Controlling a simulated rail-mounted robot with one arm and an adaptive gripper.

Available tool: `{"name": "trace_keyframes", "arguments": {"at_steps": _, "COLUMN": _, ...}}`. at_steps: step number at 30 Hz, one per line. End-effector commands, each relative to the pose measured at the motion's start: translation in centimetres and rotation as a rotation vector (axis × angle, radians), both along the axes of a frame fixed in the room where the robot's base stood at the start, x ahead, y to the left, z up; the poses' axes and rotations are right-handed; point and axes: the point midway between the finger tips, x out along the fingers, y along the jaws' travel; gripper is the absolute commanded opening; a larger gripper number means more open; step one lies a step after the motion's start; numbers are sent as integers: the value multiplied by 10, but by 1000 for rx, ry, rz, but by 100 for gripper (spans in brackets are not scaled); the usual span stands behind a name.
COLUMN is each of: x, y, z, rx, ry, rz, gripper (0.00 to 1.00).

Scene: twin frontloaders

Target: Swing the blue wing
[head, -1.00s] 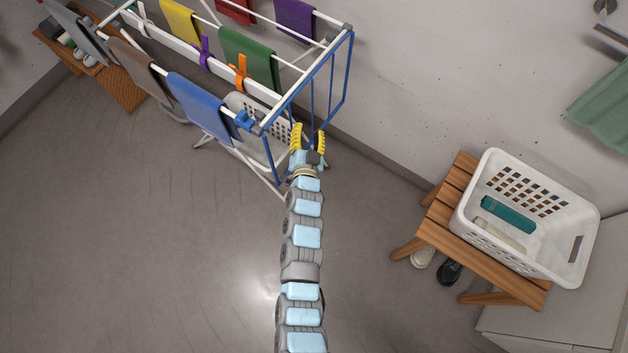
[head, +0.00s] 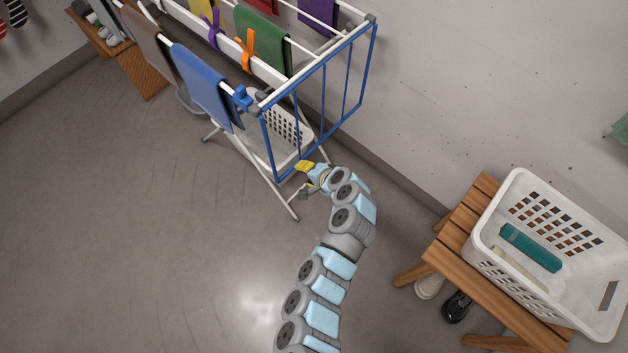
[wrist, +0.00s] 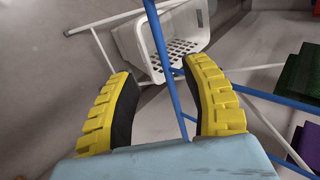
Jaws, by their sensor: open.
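The blue wing (head: 269,147) is a barred blue frame hanging down at the near end of the white drying rack (head: 290,107). My gripper (head: 304,178) is at its lower near corner in the head view, with yellow finger pads. In the wrist view the two yellow fingers (wrist: 161,80) are spread apart, and a blue bar of the wing (wrist: 163,50) runs between them. The fingers are not closed on the bar. Whether either finger touches it cannot be told.
A white basket (wrist: 198,45) stands under the rack. Another white basket (head: 487,262) sits on a wooden bench (head: 440,242) at right, with shoes (head: 430,286) below. A blue towel (head: 205,88) and other cloths hang on the rack. The floor at left is clear.

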Motion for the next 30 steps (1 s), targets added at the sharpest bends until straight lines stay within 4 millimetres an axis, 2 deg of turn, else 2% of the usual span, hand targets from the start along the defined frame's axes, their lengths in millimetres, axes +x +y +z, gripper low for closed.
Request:
{"name": "trace_keyframes", "arguments": {"at_steps": 5, "x": -4, "y": 6, "z": -1, "rx": 31, "ry": 24, "rz": 31, "gripper": 48}}
{"name": "trace_keyframes", "arguments": {"at_steps": 11, "x": 2, "y": 11, "z": -7, "rx": 30, "ry": 23, "rz": 31, "gripper": 48}}
{"name": "trace_keyframes", "arguments": {"at_steps": 30, "x": 33, "y": 42, "z": -52, "rx": 27, "ry": 23, "rz": 31, "gripper": 48}}
